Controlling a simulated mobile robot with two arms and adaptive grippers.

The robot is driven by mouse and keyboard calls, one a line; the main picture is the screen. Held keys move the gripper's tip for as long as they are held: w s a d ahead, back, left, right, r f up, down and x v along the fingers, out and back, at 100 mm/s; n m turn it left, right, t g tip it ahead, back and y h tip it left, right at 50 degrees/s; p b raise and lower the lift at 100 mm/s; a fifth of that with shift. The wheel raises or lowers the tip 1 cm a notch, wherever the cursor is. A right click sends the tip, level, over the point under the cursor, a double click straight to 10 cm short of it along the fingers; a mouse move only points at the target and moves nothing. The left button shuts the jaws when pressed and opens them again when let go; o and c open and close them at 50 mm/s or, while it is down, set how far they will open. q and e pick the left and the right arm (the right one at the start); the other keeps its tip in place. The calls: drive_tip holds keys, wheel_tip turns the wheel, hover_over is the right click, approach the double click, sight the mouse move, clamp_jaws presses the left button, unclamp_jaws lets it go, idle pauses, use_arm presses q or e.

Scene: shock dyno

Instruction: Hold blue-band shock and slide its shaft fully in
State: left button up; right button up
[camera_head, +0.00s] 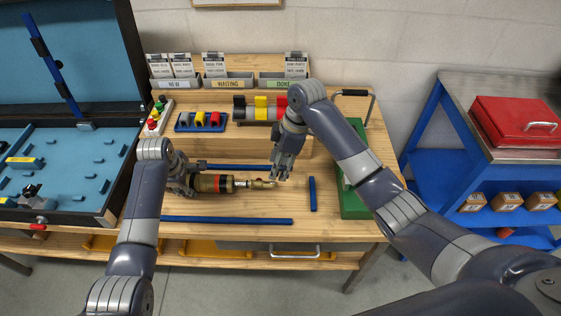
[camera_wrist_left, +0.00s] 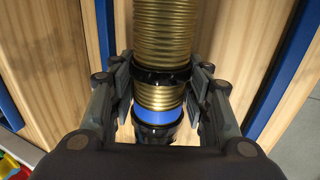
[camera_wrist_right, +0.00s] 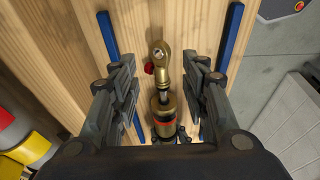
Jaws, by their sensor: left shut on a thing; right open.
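The blue-band shock (camera_head: 212,184) lies across the middle of the bench, with its brass eye end (camera_head: 262,183) to the right. A short length of shiny shaft (camera_head: 241,184) shows between body and eye. My left gripper (camera_head: 188,182) is shut on the body. In the left wrist view its fingers (camera_wrist_left: 158,100) flank the body beside the blue band (camera_wrist_left: 155,117). My right gripper (camera_head: 282,172) is open and empty near the eye end. In the right wrist view the eye (camera_wrist_right: 161,50) and shaft (camera_wrist_right: 162,88) show between its spread fingers (camera_wrist_right: 163,92).
Blue strips (camera_head: 227,220) and a short one (camera_head: 312,194) lie around the shock. A green tray (camera_head: 352,205) is at the right and a blue-lined case (camera_head: 75,160) at the left.

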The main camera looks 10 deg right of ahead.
sight(270, 190)
drive_tip(key=x, duration=0.9)
drive_tip(key=shift+f, duration=0.2)
drive_tip(key=shift+s, duration=0.1)
clamp_jaws()
drive_tip(key=shift+r, duration=0.6)
idle(3.0)
